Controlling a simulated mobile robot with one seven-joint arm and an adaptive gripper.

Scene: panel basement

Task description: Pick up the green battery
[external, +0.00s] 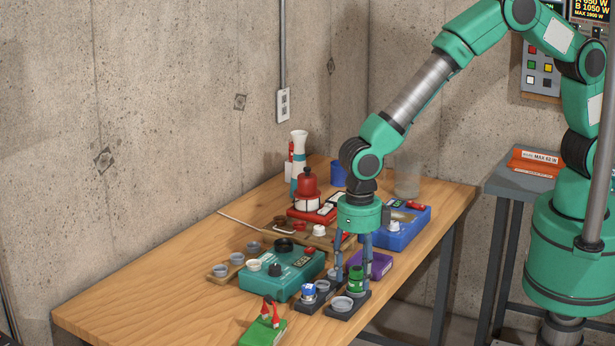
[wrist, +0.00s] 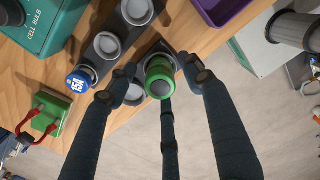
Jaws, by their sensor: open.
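The green battery (external: 356,280) stands upright in a dark holder (external: 351,310) with round grey cups, near the table's front edge. In the wrist view the green battery (wrist: 160,76) shows from above, a green cylinder with a pale grey top. My gripper (external: 354,268) points down over it. In the wrist view my gripper (wrist: 159,80) is open, with its dark fingers spread around the battery. Whether any finger touches the battery, I cannot tell.
A blue-topped cylinder (external: 308,292) stands in a neighbouring dark holder to the left. A teal box (external: 282,270) is further left, a purple tray (external: 379,265) just behind right. A green block with red-handled parts (external: 263,333) lies at front left. The table's left part is clear.

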